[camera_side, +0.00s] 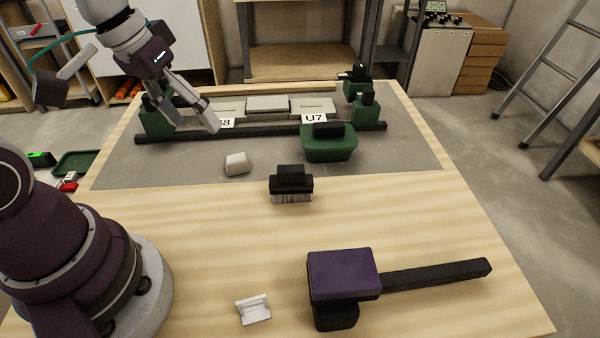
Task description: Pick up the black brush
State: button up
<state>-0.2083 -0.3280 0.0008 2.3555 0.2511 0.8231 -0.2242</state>
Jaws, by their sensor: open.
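The black brush (291,184) stands near the middle of the table, at the front edge of the grey mat. It has a black block handle on top and pale bristles pointing down. My gripper (188,118) is up at the back left, over the tile row and the black rail. It is open and I see nothing between its fingers. It is apart from the brush, behind it and to its left. Nothing covers the brush.
A green tub (328,149) with a black top stands behind the brush. A pale block (237,164) lies to its left. A purple-headed mallet (343,275) and a white bracket (253,310) lie in front. A black rail (262,132) crosses behind. Bare wood surrounds the brush's front.

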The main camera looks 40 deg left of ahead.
aim_at(290, 177)
jog(key=w+f+n+t+h, duration=0.1)
jog(key=f+n+h, duration=0.2)
jog(key=f+n, duration=0.1)
jog(key=w+f+n+t+h, duration=0.1)
jog(key=f+n+h, duration=0.3)
jog(key=n, duration=0.3)
jog(key=w+a+f+n+h, duration=0.1)
jog(key=f+n+h, duration=0.3)
jog(key=f+n, duration=0.1)
jog(key=shift+w+f+n+t, duration=0.3)
jog(key=shift+w+f+t, duration=0.1)
jog(key=shift+f, duration=0.15)
jog(key=n+t, duration=0.1)
jog(key=n+t+h, duration=0.1)
jog(key=shift+f+n, duration=0.3)
jog(key=shift+n, duration=0.1)
jog(key=n+t, duration=0.1)
jog(key=n, duration=0.1)
jog(key=n+t, duration=0.1)
jog(key=t, duration=0.1)
jog(key=shift+s+a+f+n, duration=0.1)
jog(key=shift+a+f+n, duration=0.05)
jog(key=shift+n, duration=0.25)
jog(key=shift+n+t, duration=0.4)
jog(key=shift+t, duration=0.1)
jog(key=x, duration=1)
jog(key=shift+w+f, duration=0.15)
jog(key=shift+w, duration=0.15)
grip_shut()
